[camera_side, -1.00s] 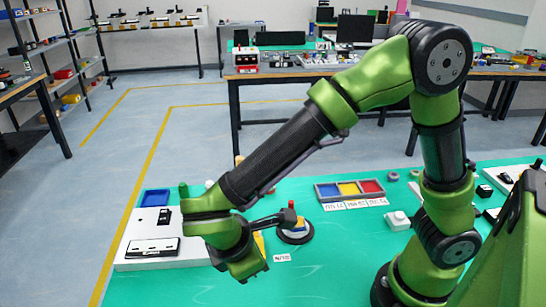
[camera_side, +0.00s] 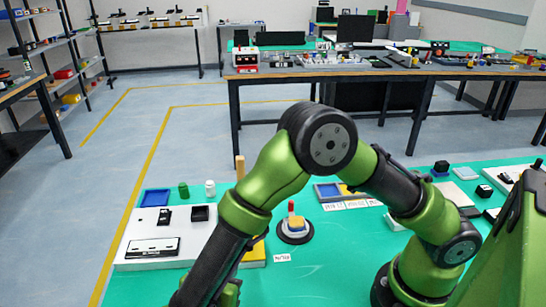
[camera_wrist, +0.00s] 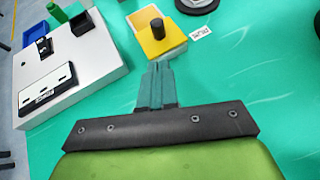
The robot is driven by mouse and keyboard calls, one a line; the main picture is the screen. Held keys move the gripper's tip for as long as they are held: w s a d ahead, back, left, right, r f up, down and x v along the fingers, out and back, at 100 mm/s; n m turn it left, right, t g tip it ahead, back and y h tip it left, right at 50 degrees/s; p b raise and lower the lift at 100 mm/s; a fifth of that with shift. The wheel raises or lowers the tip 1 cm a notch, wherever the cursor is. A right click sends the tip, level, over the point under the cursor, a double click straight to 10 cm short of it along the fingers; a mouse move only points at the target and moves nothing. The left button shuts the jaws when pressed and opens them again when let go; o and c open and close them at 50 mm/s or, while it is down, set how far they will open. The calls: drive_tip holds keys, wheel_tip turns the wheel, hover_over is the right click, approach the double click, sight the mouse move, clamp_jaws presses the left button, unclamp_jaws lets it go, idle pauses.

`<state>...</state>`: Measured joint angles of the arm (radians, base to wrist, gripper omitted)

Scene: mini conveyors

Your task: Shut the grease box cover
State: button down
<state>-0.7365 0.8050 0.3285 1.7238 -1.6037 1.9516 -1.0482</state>
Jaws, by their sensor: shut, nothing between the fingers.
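A small yellow box (camera_wrist: 178,50) with a yellow cover (camera_wrist: 152,43) and a black knob (camera_wrist: 158,28) on it stands just beyond my fingertips in the wrist view; I take it for the grease box. A pale part (camera_wrist: 142,18) shows behind the cover, but I cannot tell exactly how far the cover is off. In the side view only part of the yellow box (camera_side: 257,253) shows beside my arm. My gripper (camera_wrist: 160,66) is shut and empty, apart from the box, with its fingers pointing at the box's near side. Its fingertips are hidden in the side view.
A white panel box (camera_wrist: 75,58) with black switches stands left of the yellow box. A small white label (camera_wrist: 201,33) lies to its right. A round black base (camera_side: 295,231) with a red-topped post stands further right. The green mat (camera_wrist: 245,75) in front is clear.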

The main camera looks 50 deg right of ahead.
drive_tip(key=x, duration=0.4)
drive_tip(key=r+x, duration=0.1)
drive_tip(key=x, duration=0.1)
drive_tip(key=shift+w+d, duration=0.2)
drive_tip(key=shift+d, duration=0.15)
drive_tip(key=shift+w+d, duration=0.25)
drive_tip(key=shift+d, duration=0.35)
drive_tip(key=shift+w+d, duration=0.1)
drive_tip(key=w+d, duration=0.5)
drive_tip(key=shift+w+d, duration=0.2)
